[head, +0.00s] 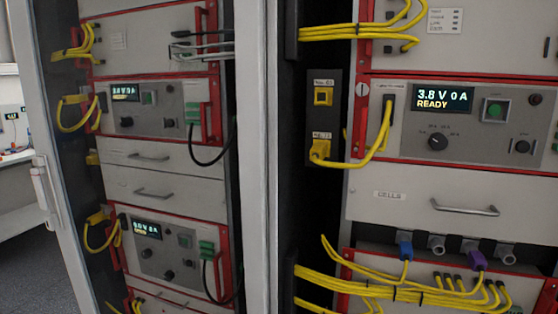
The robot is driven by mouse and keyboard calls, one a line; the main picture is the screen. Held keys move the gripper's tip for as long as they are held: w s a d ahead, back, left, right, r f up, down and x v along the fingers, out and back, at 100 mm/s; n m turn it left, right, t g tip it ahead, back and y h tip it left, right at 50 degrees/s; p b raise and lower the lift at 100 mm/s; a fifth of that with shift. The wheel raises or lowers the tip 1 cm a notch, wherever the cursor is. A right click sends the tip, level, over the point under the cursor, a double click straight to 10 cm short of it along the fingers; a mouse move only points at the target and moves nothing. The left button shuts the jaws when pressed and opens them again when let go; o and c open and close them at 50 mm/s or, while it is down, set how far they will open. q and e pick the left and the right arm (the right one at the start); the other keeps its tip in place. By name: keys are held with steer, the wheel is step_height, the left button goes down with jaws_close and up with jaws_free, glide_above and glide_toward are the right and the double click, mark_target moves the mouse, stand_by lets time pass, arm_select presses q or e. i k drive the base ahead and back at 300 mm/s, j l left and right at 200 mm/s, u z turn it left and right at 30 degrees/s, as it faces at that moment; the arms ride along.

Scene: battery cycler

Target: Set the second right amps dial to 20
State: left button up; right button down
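The right rack holds one cycler unit with a lit display (443,99) reading "3.8 V 0 A" and "READY". Below the display is a round black dial (438,142) with small scale marks around it, too small to read surely. I cannot tell for sure that it is the second right amps dial. A green square button (495,110) and a smaller black knob (522,146) sit to its right. Neither of my grippers is in view, and nothing touches the dial.
Yellow cables (380,140) hang left of the right unit. A drawer with a metal handle (465,207) is below it, then bundled yellow cables (400,290). A pale cabinet post (258,160) separates the left rack, which holds two similar units. The front of the dial is clear.

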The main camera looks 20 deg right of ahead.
mark_target(438, 141)
steer(key=z, duration=1.5)
